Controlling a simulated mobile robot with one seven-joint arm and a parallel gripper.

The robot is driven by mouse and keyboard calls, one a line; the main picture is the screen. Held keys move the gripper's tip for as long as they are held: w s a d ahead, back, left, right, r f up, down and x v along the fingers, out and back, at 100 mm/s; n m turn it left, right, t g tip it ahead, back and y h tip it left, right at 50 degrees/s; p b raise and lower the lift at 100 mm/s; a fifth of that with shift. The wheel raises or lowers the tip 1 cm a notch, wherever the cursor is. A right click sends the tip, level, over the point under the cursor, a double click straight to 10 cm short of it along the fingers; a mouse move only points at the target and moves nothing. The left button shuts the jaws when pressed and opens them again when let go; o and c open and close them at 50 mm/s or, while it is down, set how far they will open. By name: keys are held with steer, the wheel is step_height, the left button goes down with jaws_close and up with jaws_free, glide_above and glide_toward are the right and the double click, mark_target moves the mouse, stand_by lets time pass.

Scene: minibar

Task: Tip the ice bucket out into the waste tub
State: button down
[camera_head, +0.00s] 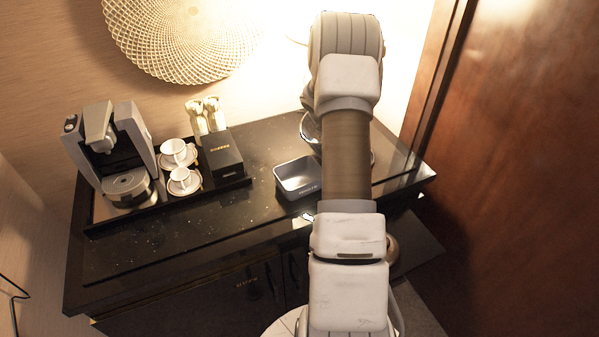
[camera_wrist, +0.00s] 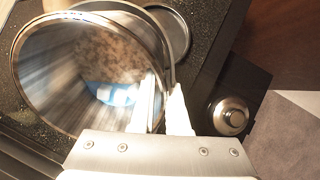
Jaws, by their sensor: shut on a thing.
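The ice bucket (camera_wrist: 45,75) is a shiny metal vessel with a round rim, filling the upper left of the wrist view. Its mouth faces the camera. Inside I see a speckled brown area and a blue-white patch; I cannot tell what they are. My gripper (camera_wrist: 165,108) is shut on the bucket's near right wall at the rim. In the head view my arm hides the gripper and most of the bucket; a curved rim (camera_head: 307,128) shows left of the arm. A small dark square open tub (camera_head: 283,183), seemingly the waste tub, stands on the counter left of my arm.
A coffee machine (camera_head: 105,150), cups on saucers (camera_head: 178,155) and a black box (camera_head: 222,152) stand on a tray at the left of the black counter (camera_head: 150,245). A round metal dish (camera_wrist: 176,35) lies beside the bucket. A wooden panel (camera_head: 500,160) closes the right side.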

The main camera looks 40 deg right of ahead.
steer(key=shift+w+a+r, duration=0.1)
steer(key=shift+a+r, duration=0.05)
steer(key=shift+a, duration=0.15)
steer(key=shift+h, duration=0.4)
steer(key=shift+a, duration=0.3)
steer(key=shift+s+h, duration=0.2)
steer(key=shift+h, duration=0.1)
steer(key=shift+w+a, duration=0.1)
steer(key=shift+a, duration=0.05)
steer(key=shift+f+t, duration=0.25)
steer(key=shift+t, duration=0.05)
steer(key=shift+a+h+b, duration=0.1)
steer(key=shift+h+b, duration=0.4)
steer(key=shift+b, duration=0.15)
